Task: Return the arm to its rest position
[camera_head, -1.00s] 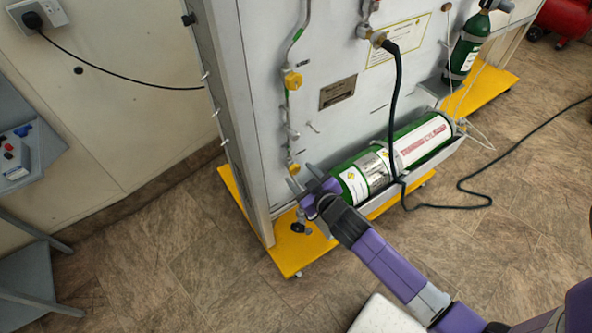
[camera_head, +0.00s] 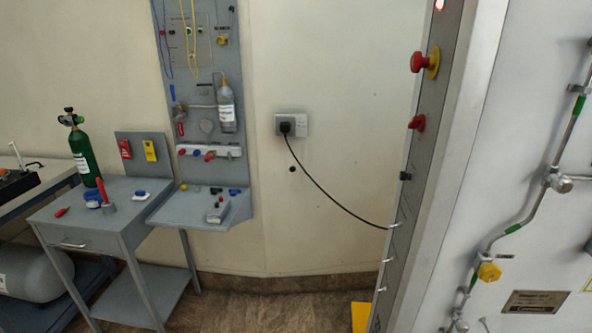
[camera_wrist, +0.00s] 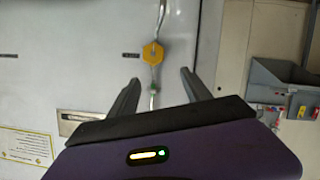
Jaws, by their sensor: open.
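My gripper (camera_wrist: 160,85) shows in the wrist view with its two dark fingers spread apart and nothing between them. It faces the grey trainer panel (camera_wrist: 60,50). A yellow valve knob (camera_wrist: 153,54) on a thin vertical pipe shows beyond the gap between the fingers, apart from them. In the head view my arm and gripper are out of the picture. The same panel (camera_head: 530,130) stands at the right there, with a yellow knob (camera_head: 489,272) on its pipe.
A grey bench (camera_head: 110,215) with a green cylinder (camera_head: 84,155) stands at the left. A wall board (camera_head: 205,90) has a shelf below it. A black cable (camera_head: 335,198) runs from a wall socket (camera_head: 291,124) to the trainer's side. The brown floor (camera_head: 260,312) between is clear.

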